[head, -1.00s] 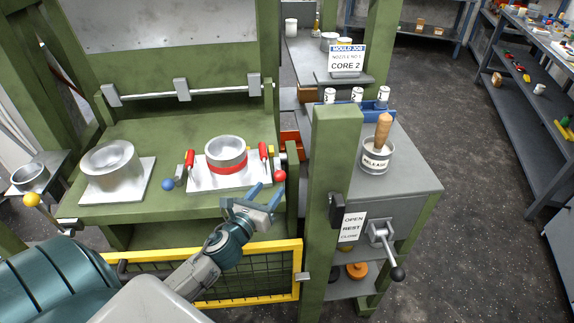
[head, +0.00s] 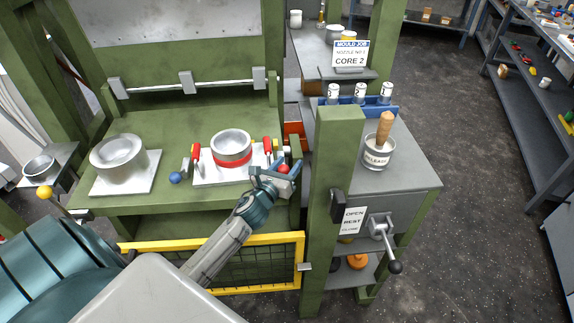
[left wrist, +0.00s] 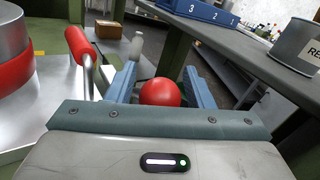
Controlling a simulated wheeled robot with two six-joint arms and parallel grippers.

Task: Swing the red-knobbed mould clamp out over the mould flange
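The red knob (head: 283,169) of the mould clamp is at the right front edge of the green press table. In the left wrist view the red knob (left wrist: 160,93) lies between the two blue fingers of my left gripper (left wrist: 162,88), with gaps at its sides. My left gripper (head: 279,170) is open around it. The mould with a red band (head: 231,150) sits on its pale flange plate (head: 210,179) to the left of the knob. Its red-handled levers stand at either side. The clamp's arm is mostly hidden behind my gripper. My right gripper is not in view.
A blue knob (head: 175,178) and a second metal mould (head: 117,158) are on the table's left. A green post (head: 334,210) stands close to the right of my gripper. A yellow-framed mesh guard (head: 270,262) is below. A release pot (head: 378,155) stands on the grey bench.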

